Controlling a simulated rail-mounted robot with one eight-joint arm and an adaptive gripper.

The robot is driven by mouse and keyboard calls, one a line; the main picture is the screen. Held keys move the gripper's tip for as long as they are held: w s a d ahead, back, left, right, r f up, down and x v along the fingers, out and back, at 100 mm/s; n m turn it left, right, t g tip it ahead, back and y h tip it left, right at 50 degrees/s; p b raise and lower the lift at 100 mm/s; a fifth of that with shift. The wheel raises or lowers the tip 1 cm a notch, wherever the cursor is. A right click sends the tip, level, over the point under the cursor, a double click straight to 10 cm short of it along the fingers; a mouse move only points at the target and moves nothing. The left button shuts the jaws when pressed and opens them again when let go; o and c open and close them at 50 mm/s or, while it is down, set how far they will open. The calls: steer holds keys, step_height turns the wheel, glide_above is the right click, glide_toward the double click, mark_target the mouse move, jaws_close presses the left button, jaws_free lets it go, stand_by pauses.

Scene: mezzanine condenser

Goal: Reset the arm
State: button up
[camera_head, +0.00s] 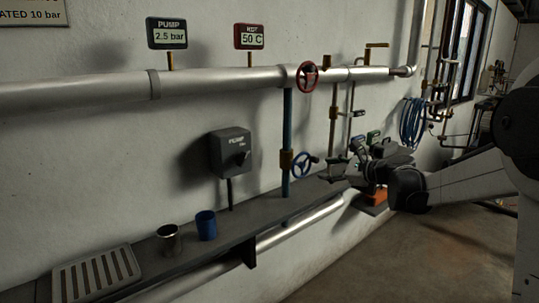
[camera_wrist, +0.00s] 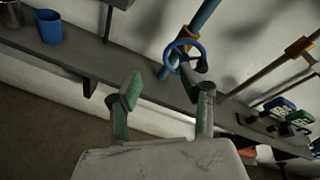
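My arm reaches in from the right in the head view, with its end in front of the shelf's right part. My gripper (camera_wrist: 165,95) shows in the wrist view with its two green-padded fingers spread wide apart. Nothing is between the fingers. The blue handwheel (camera_wrist: 184,54) on the teal pipe appears just beyond the right fingertip; I cannot tell whether they touch. The same blue handwheel (camera_head: 302,165) shows in the head view, left of my arm's end. In the head view the fingers are hard to make out against the clutter behind.
A grey shelf (camera_head: 203,238) along the wall holds a metal cup (camera_head: 168,240), a blue cup (camera_head: 206,225) and a slotted tray (camera_head: 97,277). A red handwheel (camera_head: 307,76) sits on the upper pipe. A pump switch box (camera_head: 231,153) is on the wall. The floor in front is clear.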

steer(key=s+a+n+g+h, duration=0.25)
steer(key=s+n, duration=0.35)
steer(key=s, duration=0.6)
steer(key=s+a+n+g+h, duration=0.1)
steer(key=s+a+n+h, duration=0.3)
steer(key=s, duration=0.8)
steer(key=s+d+f+n+h, duration=0.1)
steer(key=s+d+f+n, duration=0.1)
steer(key=s, duration=0.5)
steer(key=s+d+f+n+h, duration=0.1)
steer(key=s+d+f+n, duration=0.1)
steer(key=s+n, duration=0.3)
steer(key=s+d+f+n+h, duration=0.1)
steer(key=s+d+f+n, duration=0.1)
steer(key=s, duration=0.6)
steer(key=shift+s+d+f+n+g, duration=0.15)
steer(key=shift+s+f+n+g, duration=0.25)
steer(key=shift+f+n, duration=0.55)
stand_by(2.6)
